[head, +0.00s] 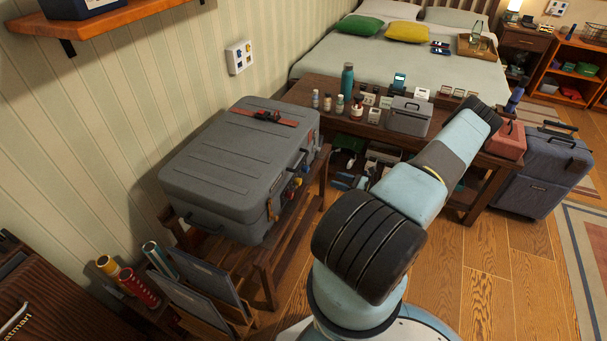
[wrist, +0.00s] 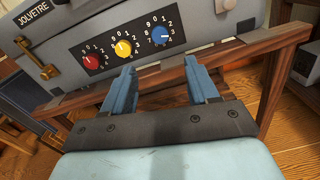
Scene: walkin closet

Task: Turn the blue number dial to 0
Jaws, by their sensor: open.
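The blue number dial (wrist: 159,36) is on the right of a dark panel (wrist: 105,44) in the wrist view, with white digits around its top and right. A pale mark on it appears to point right, towards about 3 or 4; the exact setting is too small to tell. The panel is on the side of a grey suitcase (wrist: 75,18), which also shows in the head view (head: 225,150). My gripper (wrist: 159,66) is open and empty, below the blue dial and apart from it. The head view does not show my fingers.
A yellow dial (wrist: 123,49) and a red dial (wrist: 91,62) are left of the blue one. A brass latch (wrist: 48,71) is further left. The suitcase lies on a wooden bench (wrist: 285,45), whose edge runs close behind my fingers. A table with bottles (head: 347,80) stands beyond.

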